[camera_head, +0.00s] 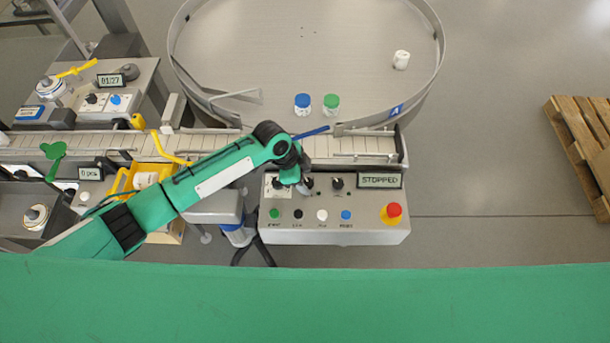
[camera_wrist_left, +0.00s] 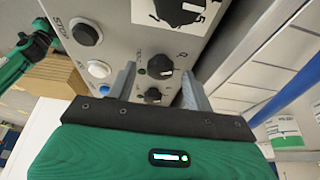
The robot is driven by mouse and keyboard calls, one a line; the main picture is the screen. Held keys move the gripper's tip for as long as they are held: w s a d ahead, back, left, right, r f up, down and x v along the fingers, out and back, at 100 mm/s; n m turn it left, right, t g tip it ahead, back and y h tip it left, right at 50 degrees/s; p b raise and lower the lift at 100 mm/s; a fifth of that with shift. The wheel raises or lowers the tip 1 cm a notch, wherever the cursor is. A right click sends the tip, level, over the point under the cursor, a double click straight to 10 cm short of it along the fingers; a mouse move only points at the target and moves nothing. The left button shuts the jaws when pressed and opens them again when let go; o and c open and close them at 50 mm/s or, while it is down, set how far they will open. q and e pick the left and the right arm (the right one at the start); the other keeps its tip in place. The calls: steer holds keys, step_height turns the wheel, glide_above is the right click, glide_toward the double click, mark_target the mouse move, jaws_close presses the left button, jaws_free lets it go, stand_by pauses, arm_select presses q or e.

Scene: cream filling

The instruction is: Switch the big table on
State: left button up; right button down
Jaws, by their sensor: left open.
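The big round table (camera_head: 300,60) with a metal rim stands at the back, carrying two small jars and a white one. Its grey control box (camera_head: 335,236) stands in front, with a display (camera_head: 380,181) reading STOPPED. The box has black knobs, including one at the right (camera_head: 337,183), and a row of green, black, white and blue buttons. My left gripper (camera_head: 306,186) is over the knobs, pointing down at the box. In the left wrist view its open fingers (camera_wrist_left: 160,85) straddle a black knob (camera_wrist_left: 155,67); contact cannot be told. My right gripper is out of view.
A red emergency stop (camera_head: 392,211) is at the box's right end. A conveyor (camera_head: 366,146) runs behind the box. Other machines with yellow parts stand at the left. A wooden pallet (camera_head: 580,140) lies at the right, with bare floor between.

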arm_select(q)
steer(key=shift+d+f, duration=0.15)
steer(key=shift+f, duration=0.2)
steer(key=shift+c, duration=0.4)
